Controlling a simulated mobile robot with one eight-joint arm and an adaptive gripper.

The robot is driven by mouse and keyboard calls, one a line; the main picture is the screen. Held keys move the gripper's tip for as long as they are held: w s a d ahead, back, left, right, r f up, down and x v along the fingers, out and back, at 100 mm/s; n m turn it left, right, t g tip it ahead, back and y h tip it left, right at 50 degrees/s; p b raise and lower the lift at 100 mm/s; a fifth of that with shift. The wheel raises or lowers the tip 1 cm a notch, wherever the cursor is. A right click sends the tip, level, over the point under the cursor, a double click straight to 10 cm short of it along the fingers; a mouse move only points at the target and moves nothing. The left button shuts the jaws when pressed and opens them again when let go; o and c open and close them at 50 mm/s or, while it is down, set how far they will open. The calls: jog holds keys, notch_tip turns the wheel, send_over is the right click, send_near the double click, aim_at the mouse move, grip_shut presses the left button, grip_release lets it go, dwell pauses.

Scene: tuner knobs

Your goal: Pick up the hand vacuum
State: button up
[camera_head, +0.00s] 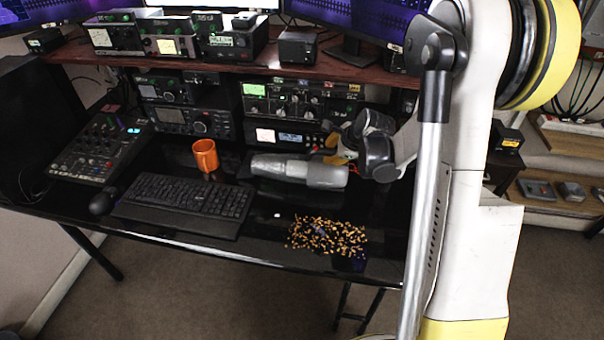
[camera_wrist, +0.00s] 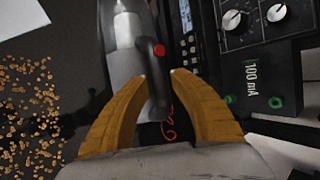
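The hand vacuum (camera_head: 325,175) lies on the black desk, a grey body with a lighter grey nozzle end to the left. In the wrist view its grey body (camera_wrist: 123,65) runs up the picture, with a red button (camera_wrist: 159,50) and a dark handle (camera_wrist: 155,108). My gripper (camera_head: 333,150) is at the back side of the vacuum in the head view. In the wrist view my gripper's (camera_wrist: 165,75) two orange fingers are apart. The handle shows between and behind them, close to the left finger; contact cannot be told.
Radio units (camera_head: 300,100) stand close behind the vacuum under a red-brown shelf (camera_head: 215,64). An orange mug (camera_head: 205,155) and a keyboard (camera_head: 185,200) are to the left. Scattered orange-brown bits (camera_head: 327,236) lie in front. Bare desk shows around the bits.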

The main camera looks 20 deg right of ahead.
jog(key=shift+w+f, duration=0.5)
jog(key=shift+f, duration=0.05)
jog(key=shift+r, duration=0.1)
jog(key=shift+a, duration=0.1)
grip_shut()
jog(key=shift+s, duration=0.1)
jog(key=shift+r, duration=0.1)
